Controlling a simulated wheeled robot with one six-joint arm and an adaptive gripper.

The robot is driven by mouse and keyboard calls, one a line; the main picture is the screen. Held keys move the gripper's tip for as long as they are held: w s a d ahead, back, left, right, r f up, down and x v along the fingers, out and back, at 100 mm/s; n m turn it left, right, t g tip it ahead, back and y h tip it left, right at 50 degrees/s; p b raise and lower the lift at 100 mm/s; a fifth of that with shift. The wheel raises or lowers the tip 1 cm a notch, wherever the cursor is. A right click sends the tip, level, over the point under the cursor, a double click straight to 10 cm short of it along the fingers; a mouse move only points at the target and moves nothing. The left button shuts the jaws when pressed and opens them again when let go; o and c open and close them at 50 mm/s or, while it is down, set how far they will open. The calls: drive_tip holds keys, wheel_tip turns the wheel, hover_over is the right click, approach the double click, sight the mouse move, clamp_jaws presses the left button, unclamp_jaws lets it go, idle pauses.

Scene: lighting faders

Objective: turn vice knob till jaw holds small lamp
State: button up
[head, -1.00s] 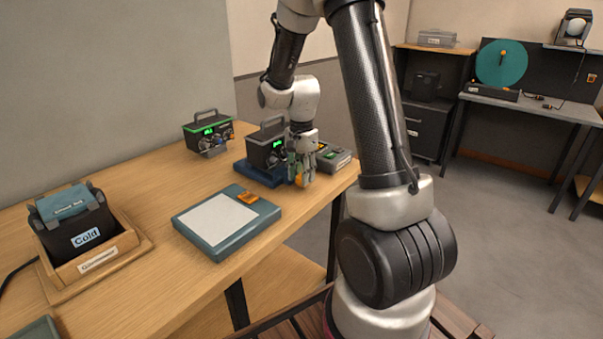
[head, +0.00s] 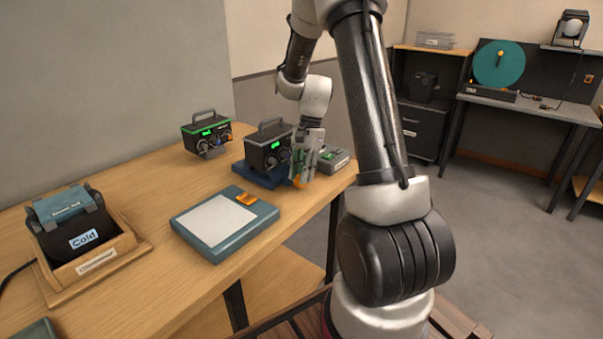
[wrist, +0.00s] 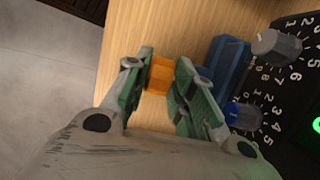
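My gripper (wrist: 163,62) has green-padded fingers, one on each side of an orange knob (wrist: 160,76). The knob fills the gap between the fingertips, and both seem to touch it. In the head view the gripper (head: 304,168) points down, and the orange knob (head: 299,182) shows low beside it. Behind the knob is a blue base (head: 256,176), which seems to be the vice; its blue part (wrist: 229,66) also shows in the wrist view. A black box (head: 266,152) with green digits and a handle stands on it. I cannot tell the jaw or the small lamp apart.
A similar black box (head: 207,133) stands farther back left. A grey-green device (head: 333,160) is right of the gripper. A teal panel (head: 229,238) with an orange switch lies in front. A wooden holder (head: 125,248) with a dark case is at left. The table's edge is close.

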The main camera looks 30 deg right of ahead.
drive_tip(key=shift+o, duration=0.8)
drive_tip(key=v, duration=1.2)
drive_tip(key=shift+o, duration=0.5)
drive_tip(key=shift+d, duration=0.1)
